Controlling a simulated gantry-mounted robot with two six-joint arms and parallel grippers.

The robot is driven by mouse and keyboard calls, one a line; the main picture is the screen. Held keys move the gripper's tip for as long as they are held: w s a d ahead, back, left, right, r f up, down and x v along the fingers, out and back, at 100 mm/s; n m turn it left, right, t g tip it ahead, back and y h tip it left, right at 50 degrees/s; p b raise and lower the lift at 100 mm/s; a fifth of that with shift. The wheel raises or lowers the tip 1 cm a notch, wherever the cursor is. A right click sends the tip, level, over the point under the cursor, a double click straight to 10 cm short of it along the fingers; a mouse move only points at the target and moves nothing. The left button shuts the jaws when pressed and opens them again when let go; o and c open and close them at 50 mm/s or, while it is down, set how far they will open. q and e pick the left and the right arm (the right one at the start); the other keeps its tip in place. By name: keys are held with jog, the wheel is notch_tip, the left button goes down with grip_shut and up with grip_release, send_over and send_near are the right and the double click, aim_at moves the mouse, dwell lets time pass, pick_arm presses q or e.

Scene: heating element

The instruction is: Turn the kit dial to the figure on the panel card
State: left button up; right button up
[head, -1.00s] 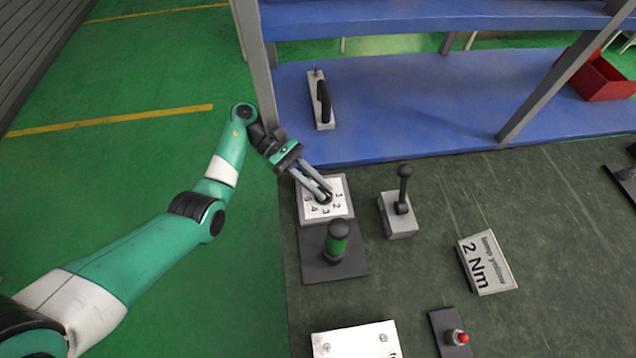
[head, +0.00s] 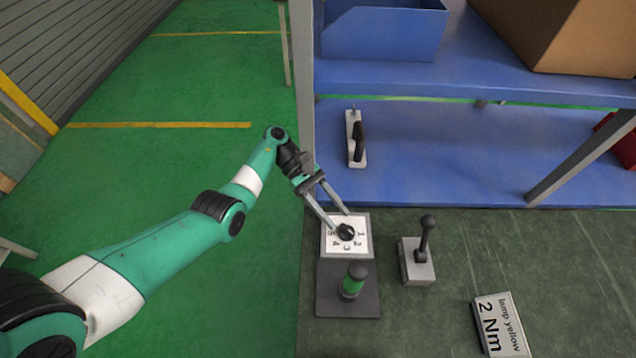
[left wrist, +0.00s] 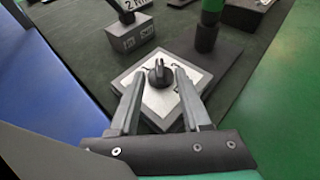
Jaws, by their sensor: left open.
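The kit dial (head: 346,232) is a black knob on a white plate numbered around the knob, with 1, 2, 3, 4 and 5 legible. My left gripper (head: 341,217) is open, its fingertips at the plate's far side, close to the knob and not closed on it. In the left wrist view the knob (left wrist: 159,74) shows between and just beyond the spread fingers (left wrist: 158,84). The panel card (head: 502,326) at the lower right reads "lamp yellow 2 Nm". My right gripper is not in view.
A green-banded post (head: 354,281) on a dark base stands just in front of the dial plate. A lever on a grey block (head: 419,258) stands to its right. A blue shelf (head: 450,160) with a grey upright (head: 306,100) lies behind. A black-handled tool (head: 357,140) rests on the shelf.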

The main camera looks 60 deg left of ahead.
pick_arm(q)
jog(key=v, duration=0.5)
jog(key=shift+a+r, duration=0.1)
jog(key=shift+a, duration=0.1)
jog(key=b+v, duration=0.1)
jog(key=v, duration=0.2)
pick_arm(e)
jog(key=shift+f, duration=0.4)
pick_arm(q)
jog(key=shift+d, duration=0.1)
